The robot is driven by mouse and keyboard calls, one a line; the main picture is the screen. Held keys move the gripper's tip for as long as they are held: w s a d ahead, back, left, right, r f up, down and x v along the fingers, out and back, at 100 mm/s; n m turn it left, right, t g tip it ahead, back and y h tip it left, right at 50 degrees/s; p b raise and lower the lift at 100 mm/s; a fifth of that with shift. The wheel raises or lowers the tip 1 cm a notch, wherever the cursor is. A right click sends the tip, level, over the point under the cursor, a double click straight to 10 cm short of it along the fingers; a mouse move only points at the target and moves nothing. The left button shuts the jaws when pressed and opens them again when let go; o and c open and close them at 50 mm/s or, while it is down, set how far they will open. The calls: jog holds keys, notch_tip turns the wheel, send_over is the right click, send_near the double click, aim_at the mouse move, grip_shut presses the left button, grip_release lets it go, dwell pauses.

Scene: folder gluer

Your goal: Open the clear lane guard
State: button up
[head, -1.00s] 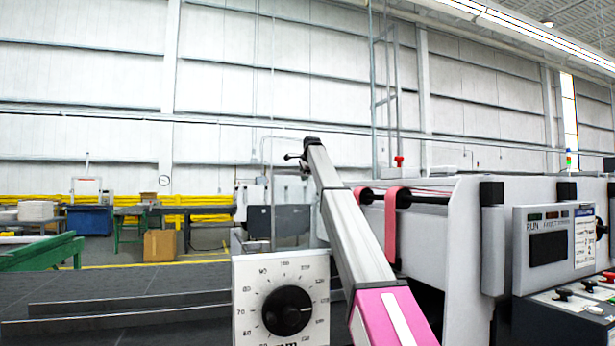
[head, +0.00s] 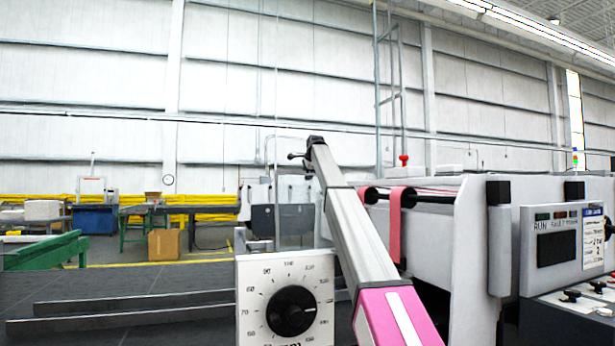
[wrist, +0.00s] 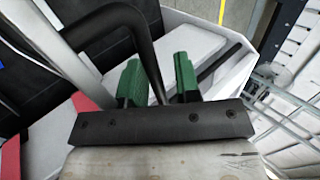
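My gripper (wrist: 158,82) shows in the wrist view with two green fingers spread apart. A black bent bar (wrist: 145,42), which looks like a handle, curves down and runs into the gap between the fingers. It lies closer to the left finger, and I cannot tell whether it touches. In the head view my arm reaches forward to the machine and its far end hides the gripper. What looks like the clear lane guard (head: 277,200), a see-through panel with a thin grey edge, stands just left of my arm. Its lower part is hidden behind the dial box.
A white dial box (head: 288,300) with a black knob stands in front, left of my arm. The machine's pale side frame (head: 470,240), pink belts (head: 393,225) and control panel (head: 555,245) are on the right. A green bench (head: 45,252) and open floor lie left.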

jog(key=v, duration=1)
jog(key=shift+s+r, duration=0.2)
jog(key=shift+r, duration=0.1)
jog(key=shift+d, duration=0.1)
